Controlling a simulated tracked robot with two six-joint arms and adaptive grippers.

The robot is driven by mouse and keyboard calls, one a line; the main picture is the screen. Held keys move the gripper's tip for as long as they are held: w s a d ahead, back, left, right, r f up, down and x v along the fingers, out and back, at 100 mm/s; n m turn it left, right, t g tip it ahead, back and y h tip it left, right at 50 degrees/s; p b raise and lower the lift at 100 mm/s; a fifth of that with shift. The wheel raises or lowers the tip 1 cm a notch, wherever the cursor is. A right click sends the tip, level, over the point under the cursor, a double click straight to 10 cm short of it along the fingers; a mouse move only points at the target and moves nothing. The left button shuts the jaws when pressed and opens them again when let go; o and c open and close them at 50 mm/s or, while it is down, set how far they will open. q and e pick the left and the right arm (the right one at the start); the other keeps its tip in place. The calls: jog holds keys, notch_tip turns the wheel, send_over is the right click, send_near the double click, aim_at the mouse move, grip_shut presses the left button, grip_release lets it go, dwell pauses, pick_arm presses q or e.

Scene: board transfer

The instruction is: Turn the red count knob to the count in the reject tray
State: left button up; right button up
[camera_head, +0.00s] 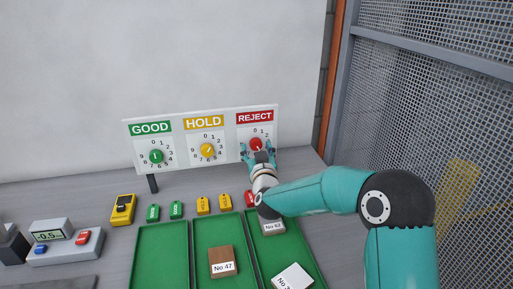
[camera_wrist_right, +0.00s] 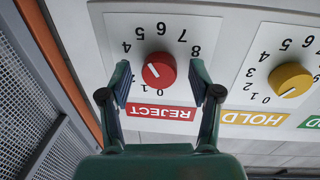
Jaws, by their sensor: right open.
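The red count knob (camera_head: 256,144) is on the REJECT dial at the right end of the white board. The rightmost green tray (camera_head: 306,252), in the column of the red tag, holds a block marked No 52 (camera_head: 273,228) and a pale labelled block (camera_head: 292,277). My arm hides part of this tray. My left gripper is out of view.
The GOOD knob (camera_head: 156,157) and the yellow HOLD knob (camera_head: 207,151) are left of the red one. The middle tray holds a brown block No 47 (camera_head: 222,261); the left tray (camera_head: 161,255) looks empty. A mesh fence (camera_head: 430,110) stands at the right.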

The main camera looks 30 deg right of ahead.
jog(key=shift+w, duration=0.1)
jog(key=c, duration=1.1)
jog(key=shift+c, duration=0.2)
jog(key=shift+n+b, duration=0.3)
jog(key=shift+n, duration=0.2)
jog(key=n+b, duration=0.1)
jog(key=n, duration=0.1)
jog(key=shift+f+n, duration=0.1)
jog(key=shift+n, duration=0.2)
jog(key=n+b, duration=0.2)
jog(key=n, duration=0.2)
jog(key=shift+d+n+t, duration=0.1)
jog(key=shift+n+t, duration=0.2)
jog(key=shift+n, duration=0.1)
jog(key=n, duration=0.3)
jog(key=n+y+b, duration=0.1)
jog(key=n, duration=0.2)
jog(key=shift+t, duration=0.3)
jog(key=n, duration=0.4)
jog(key=shift+y+b, duration=0.3)
jog(key=shift+b, duration=0.05)
jog(key=shift+f+n, duration=0.1)
jog(key=shift+n, duration=0.3)
